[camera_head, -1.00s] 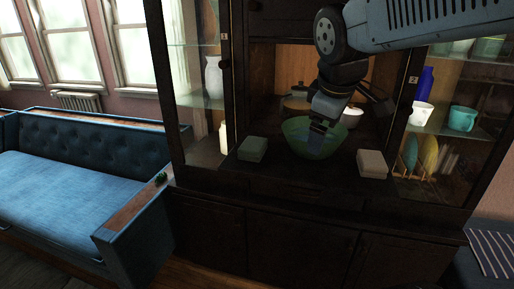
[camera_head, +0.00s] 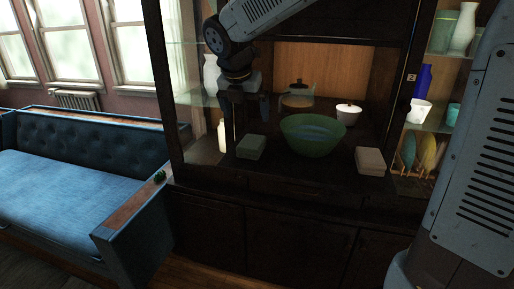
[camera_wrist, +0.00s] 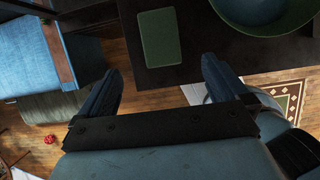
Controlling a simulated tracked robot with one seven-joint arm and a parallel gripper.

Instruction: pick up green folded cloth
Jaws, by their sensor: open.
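The green folded cloth (camera_head: 251,147) is a small flat block on the dark cabinet counter, left of the green bowl (camera_head: 312,135). My gripper (camera_head: 246,112) hangs above the cloth in the head view, apart from it. In the wrist view the cloth (camera_wrist: 161,37) lies beyond my two spread fingers, near the middle of the gap between them. My gripper (camera_wrist: 160,85) is open with nothing between the fingers. The whole top of the cloth shows in the wrist view.
A pale folded block (camera_head: 370,161) lies right of the bowl. A lidded glass pot (camera_head: 297,97) and a white lidded bowl (camera_head: 347,114) stand behind. Glass shelves with vases and cups flank the counter. A blue sofa (camera_head: 80,190) stands at left.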

